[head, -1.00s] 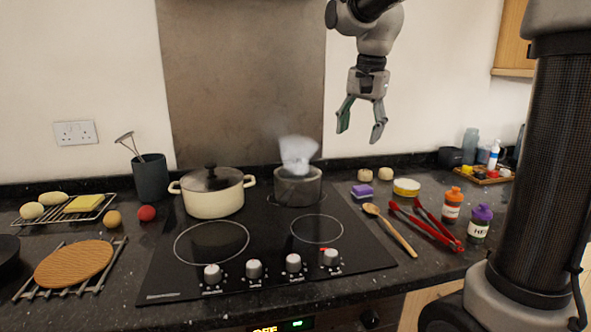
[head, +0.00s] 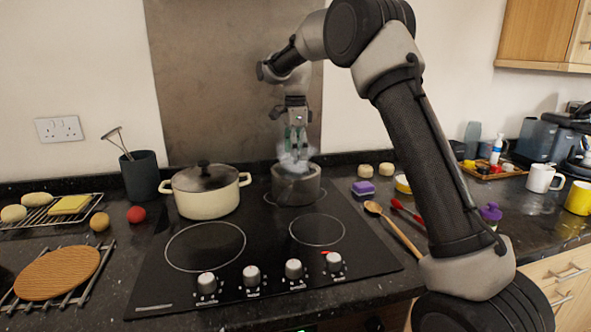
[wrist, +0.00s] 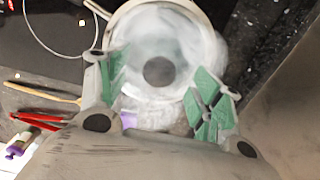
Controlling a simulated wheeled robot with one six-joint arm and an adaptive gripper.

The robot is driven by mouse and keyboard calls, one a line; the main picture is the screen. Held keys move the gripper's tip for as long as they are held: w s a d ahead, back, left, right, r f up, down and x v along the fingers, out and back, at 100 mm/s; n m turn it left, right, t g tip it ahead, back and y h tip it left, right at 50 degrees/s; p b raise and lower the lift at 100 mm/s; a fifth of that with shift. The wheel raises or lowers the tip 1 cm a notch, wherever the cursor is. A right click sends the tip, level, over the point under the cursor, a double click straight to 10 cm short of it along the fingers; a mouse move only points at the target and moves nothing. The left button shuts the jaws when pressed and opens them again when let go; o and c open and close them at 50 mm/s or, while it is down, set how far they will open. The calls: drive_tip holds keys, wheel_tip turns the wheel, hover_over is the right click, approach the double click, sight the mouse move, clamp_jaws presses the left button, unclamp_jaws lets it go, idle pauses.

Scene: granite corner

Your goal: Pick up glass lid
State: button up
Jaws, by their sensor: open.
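A grey steaming pot (head: 297,188) stands at the back right of the hob. In the wrist view, a pale round shape with a dark knob-like spot (wrist: 158,71) at its middle fills the pot's rim; it looks like a glass lid, but steam blurs it. A cream pot (head: 208,204) to its left carries a dark lid (head: 205,177) with a black knob. My gripper (head: 296,150) points down into the steam above the grey pot. In the wrist view my gripper (wrist: 162,100) is open, its green fingers either side of the pot's near part, with nothing held.
A dark utensil pot (head: 140,177) stands at left. The front burners are bare. The wall is close behind.

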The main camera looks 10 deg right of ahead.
sight(296, 164)
wheel_tip(296, 164, down, 2)
drive_tip(key=shift+f, duration=0.15)
clamp_jaws()
idle(0.3)
